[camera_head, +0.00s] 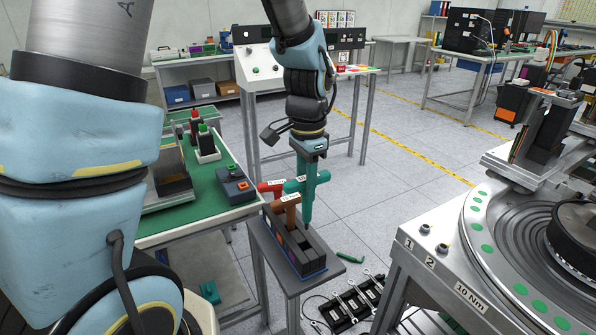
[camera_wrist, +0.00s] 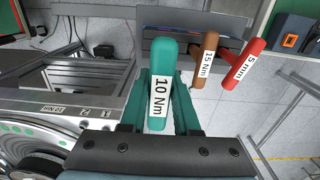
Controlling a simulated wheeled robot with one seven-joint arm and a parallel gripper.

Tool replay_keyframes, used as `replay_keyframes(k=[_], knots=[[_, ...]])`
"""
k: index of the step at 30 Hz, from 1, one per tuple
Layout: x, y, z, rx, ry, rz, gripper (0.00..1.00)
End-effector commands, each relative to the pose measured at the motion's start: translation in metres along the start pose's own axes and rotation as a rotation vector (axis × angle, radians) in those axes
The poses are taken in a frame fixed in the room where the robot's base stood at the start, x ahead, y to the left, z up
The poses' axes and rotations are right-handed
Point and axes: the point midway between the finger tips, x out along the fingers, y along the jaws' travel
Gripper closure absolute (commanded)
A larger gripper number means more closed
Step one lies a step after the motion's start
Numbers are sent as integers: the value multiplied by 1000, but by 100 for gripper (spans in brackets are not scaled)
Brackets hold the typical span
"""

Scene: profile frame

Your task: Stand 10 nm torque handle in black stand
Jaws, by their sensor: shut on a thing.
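The teal 10 Nm torque handle (camera_head: 319,178) is a T-shaped tool with a white label. My gripper (camera_head: 309,172) is shut on it; the handle also shows between the teal fingers in the wrist view (camera_wrist: 163,70). Its shaft points down, roughly upright, with its lower end by the right far side of the black stand (camera_head: 312,262). I cannot tell exactly how far it is from the stand.
The stand sits on a small grey table (camera_head: 335,262). A green-topped bench (camera_head: 160,228) is to the left. A machine with a round turntable (camera_head: 490,255) is to the right. Wrenches in a black holder (camera_head: 350,300) lie low between them.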

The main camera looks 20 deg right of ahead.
Motion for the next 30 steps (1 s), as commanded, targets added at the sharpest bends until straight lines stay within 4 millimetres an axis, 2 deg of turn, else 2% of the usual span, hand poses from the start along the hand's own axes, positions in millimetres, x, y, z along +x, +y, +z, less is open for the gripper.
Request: replay_keyframes(k=[18,30], knots=[[0,0,1,-2,0,0,100],[27,0,1,-1,-1,0,100]])
